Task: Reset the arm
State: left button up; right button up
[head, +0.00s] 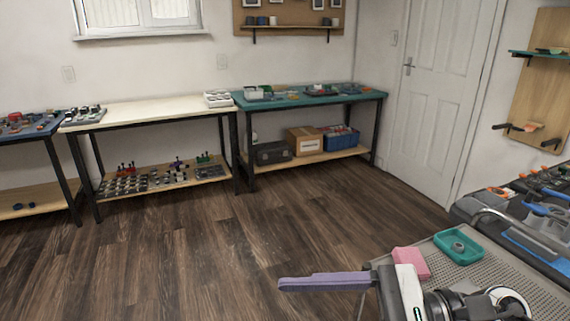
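My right arm comes in at the bottom right, with black and white joints. Its white gripper (376,283) points left over the near edge of a cart. A long, flat lavender bar (322,282) with a rounded end sticks out leftward from between its dark fingers, which look shut on it. The bar is roughly level, with the floor behind it in the picture. The fingertips are small and partly hidden. My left arm and gripper are not in view.
The perforated cart top (500,265) holds a pink block (411,262) and a teal dish (459,246) with a grey ring-like part. A tool-covered surface (470,208) stands at right. Benches (150,110) line the back wall. The middle wooden floor (200,250) is clear.

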jog(key=w+d+r+m+t+y+p, duration=0.1)
jog(key=w+m+t, duration=0.3)
jog(key=m, duration=0.5)
jog(key=w+d+r+m+t+y, duration=0.1)
jog(key=w+m+t, duration=0.1)
jog(key=m+t, duration=0.55)
jog(key=w+d+f+m+t+h+p, duration=0.1)
jog(key=w+d+f+m+t+h, duration=0.25)
jog(key=m, duration=0.65)
jog(key=d+f+m+t+h, duration=0.2)
jog(key=d+f+m+h, duration=0.3)
jog(key=m, duration=0.5)
jog(key=s+d+f+m+g+h, duration=0.1)
jog(key=s+f+m+g+h, duration=0.1)
jog(key=s+f+m, duration=0.3)
jog(key=s+d+f+m+g+h+p, duration=0.1)
jog(key=s+f+m+g+h, duration=0.2)
jog(key=f, duration=0.9)
jog(key=s+f+m+g+h, duration=0.3)
jog(key=s+f+m, duration=0.4)
jog(key=f+m, duration=0.2)
jog(key=shift+s+d+f+m+g+p, duration=0.2)
jog(key=shift+d+m+g+p, duration=0.15)
jog(key=shift+m, duration=0.3)
